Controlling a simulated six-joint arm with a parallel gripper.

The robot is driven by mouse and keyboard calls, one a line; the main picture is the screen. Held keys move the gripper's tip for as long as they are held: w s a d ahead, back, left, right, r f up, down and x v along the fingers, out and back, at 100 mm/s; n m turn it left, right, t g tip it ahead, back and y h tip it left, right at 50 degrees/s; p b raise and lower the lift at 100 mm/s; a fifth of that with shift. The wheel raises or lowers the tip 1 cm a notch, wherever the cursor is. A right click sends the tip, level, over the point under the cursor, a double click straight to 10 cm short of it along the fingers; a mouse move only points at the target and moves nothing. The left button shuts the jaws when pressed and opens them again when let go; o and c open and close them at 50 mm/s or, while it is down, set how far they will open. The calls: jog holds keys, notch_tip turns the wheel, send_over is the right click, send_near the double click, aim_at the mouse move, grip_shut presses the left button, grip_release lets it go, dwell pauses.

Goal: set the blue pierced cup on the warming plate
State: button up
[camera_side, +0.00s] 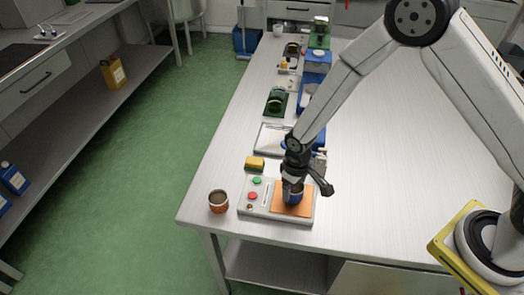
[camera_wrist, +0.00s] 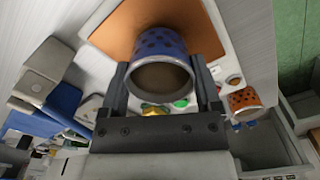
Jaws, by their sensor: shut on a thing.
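The blue pierced cup (camera_wrist: 160,44) has dark round spots and an open mouth facing the wrist camera. My gripper (camera_wrist: 162,72) is shut on it, with one finger on each side. In the side view the cup (camera_side: 293,197) is over the orange square of the warming plate (camera_side: 277,212), below my gripper (camera_side: 294,186). I cannot tell whether its base touches the square. The warming plate is a pale box with a green and a red button at its left; its orange square also shows behind the cup in the wrist view (camera_wrist: 112,32).
An orange spotted cup (camera_side: 218,202) stands just left of the warming plate, near the table edge. A yellow block (camera_side: 254,163) lies behind the plate. A white tray (camera_side: 270,138), a green item (camera_side: 276,102) and blue equipment (camera_side: 316,65) stand farther back. The table's right side is clear.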

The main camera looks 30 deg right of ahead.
jog(key=shift+f, duration=0.35)
dwell(0.4)
jog(key=o, duration=0.8)
jog(key=shift+c, duration=0.2)
jog(key=shift+r, duration=3.5)
